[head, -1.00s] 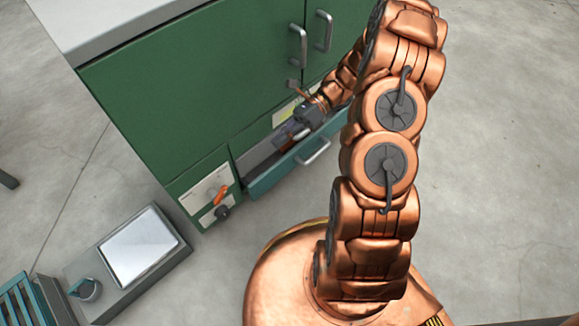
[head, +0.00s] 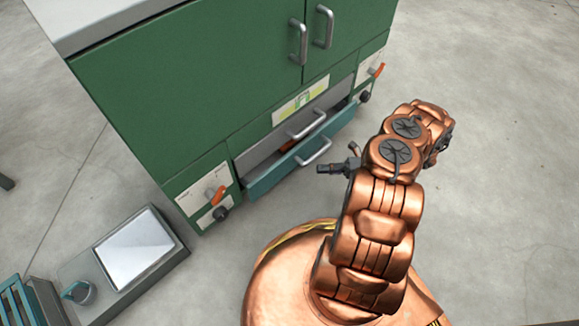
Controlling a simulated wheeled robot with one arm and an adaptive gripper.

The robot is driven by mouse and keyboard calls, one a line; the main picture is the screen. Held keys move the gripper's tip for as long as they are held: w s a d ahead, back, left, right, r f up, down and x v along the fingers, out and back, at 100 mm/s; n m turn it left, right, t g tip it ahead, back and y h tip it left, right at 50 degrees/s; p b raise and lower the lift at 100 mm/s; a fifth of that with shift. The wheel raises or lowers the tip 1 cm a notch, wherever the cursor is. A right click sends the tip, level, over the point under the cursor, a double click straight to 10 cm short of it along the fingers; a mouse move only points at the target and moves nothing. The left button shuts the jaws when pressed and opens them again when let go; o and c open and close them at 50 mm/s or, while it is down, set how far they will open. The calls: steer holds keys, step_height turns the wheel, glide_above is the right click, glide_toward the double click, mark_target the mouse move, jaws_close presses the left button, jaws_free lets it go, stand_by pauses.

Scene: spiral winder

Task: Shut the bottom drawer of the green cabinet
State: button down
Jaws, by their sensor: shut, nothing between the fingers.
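The green cabinet (head: 190,85) stands at the upper left in the head view. Its bottom drawer (head: 265,186) has a teal front with a grey bar handle (head: 314,152) and sticks partly out. An orange-red object (head: 288,146) shows in the gap behind its front, mostly hidden. A second bar handle (head: 307,124) sits on a grey panel just above. My gripper (head: 322,169) is shut and empty, in front of the drawer and to the right of its middle, pointing left. It appears apart from the drawer front.
Upper doors with two handles (head: 298,40) are shut. Orange-handled switches (head: 216,194) flank the drawer. A grey bench with a pale plate (head: 135,247) and a small cup (head: 80,291) stands at lower left. The floor to the right is clear.

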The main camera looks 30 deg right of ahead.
step_height(320, 180, down, 2)
steer(key=m, duration=0.1)
steer(key=b, duration=0.4)
glide_toward(279, 165)
steer(key=s+a, duration=0.2)
steer(key=a, duration=0.3)
steer(key=w, duration=0.1)
steer(key=w+b, duration=0.1)
steer(key=w, duration=0.1)
steer(key=shift+a+f+t, duration=0.2)
steer(key=shift+a+t, duration=0.1)
steer(key=shift+t, duration=0.1)
steer(key=shift+w+a+r+b, duration=0.15)
steer(key=shift+w+b, duration=0.2)
steer(key=shift+w, duration=0.25)
steer(key=shift+w, duration=0.1)
